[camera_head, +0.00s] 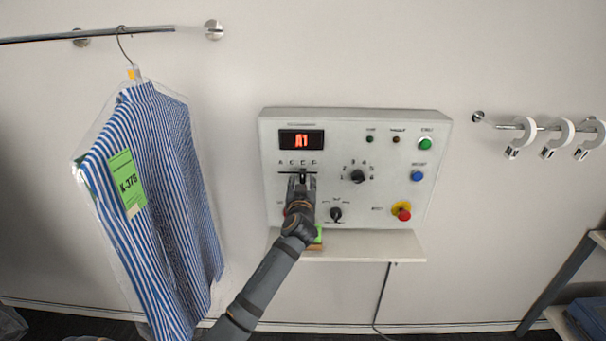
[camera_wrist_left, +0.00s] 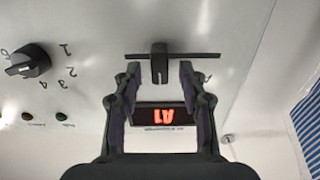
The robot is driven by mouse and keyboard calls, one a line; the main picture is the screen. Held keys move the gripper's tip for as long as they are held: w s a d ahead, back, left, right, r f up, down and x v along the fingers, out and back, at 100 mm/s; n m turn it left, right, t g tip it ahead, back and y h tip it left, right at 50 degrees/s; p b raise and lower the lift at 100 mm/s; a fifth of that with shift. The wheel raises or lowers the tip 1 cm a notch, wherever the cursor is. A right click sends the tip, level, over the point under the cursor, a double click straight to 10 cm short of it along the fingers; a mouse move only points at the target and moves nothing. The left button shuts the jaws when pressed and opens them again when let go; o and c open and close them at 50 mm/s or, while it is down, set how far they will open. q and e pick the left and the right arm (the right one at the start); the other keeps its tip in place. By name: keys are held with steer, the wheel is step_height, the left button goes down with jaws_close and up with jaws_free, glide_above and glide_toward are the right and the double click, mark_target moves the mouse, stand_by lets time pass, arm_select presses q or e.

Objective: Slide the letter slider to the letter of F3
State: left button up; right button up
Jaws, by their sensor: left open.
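The letter slider is a small black knob (camera_wrist_left: 159,62) on a dark horizontal slot (camera_wrist_left: 203,55), seen in the left wrist view, which is upside down. In the head view the slot (camera_head: 287,172) runs under a row of small letters at the upper left of the white control panel (camera_head: 380,120). The red display (camera_head: 301,140) above reads A1. My left gripper (camera_head: 302,181) is open in front of the slider. In the wrist view its fingertips (camera_wrist_left: 160,69) stand either side of the knob, with a gap on both sides. My right gripper is not in view.
A numbered black dial (camera_head: 357,176) sits right of the slider, with a lower dial (camera_head: 336,214) and a red stop button (camera_head: 403,211). A shelf (camera_head: 370,246) juts out below. A striped shirt (camera_head: 160,190) hangs at left; white hooks (camera_head: 560,133) hang at right.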

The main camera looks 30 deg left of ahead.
arm_select(q)
steer(key=shift+x, duration=0.8)
jaws_close()
